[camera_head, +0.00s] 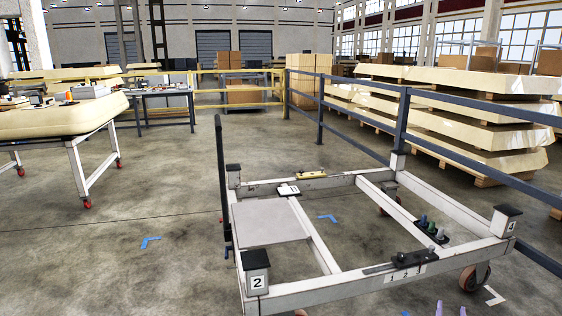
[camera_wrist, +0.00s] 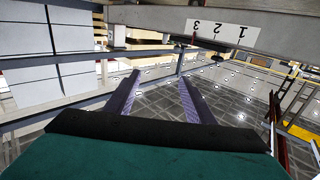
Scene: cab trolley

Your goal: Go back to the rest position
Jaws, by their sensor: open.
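My gripper (camera_head: 451,309) shows only as two purple fingertips at the bottom edge of the head view, in front of the trolley. In the wrist view both purple fingers of my gripper (camera_wrist: 160,78) stand apart with nothing between them. The white cab trolley (camera_head: 330,290) stands on the floor, with black-capped corner posts, two of them marked 2 and 4. Its front beam carries a 1 2 3 label (camera_head: 405,274). The same beam crosses the top of the wrist view, its label (camera_wrist: 217,29) upside down. The rest of my arm is hidden in the head view.
A dark railing (camera_head: 400,125) runs along the right, close to the trolley, before stacked pale panels (camera_head: 480,105). A wheeled table (camera_head: 95,170) with a cream panel stands at left. A workbench (camera_head: 165,95) is behind. Floor between table and trolley is open.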

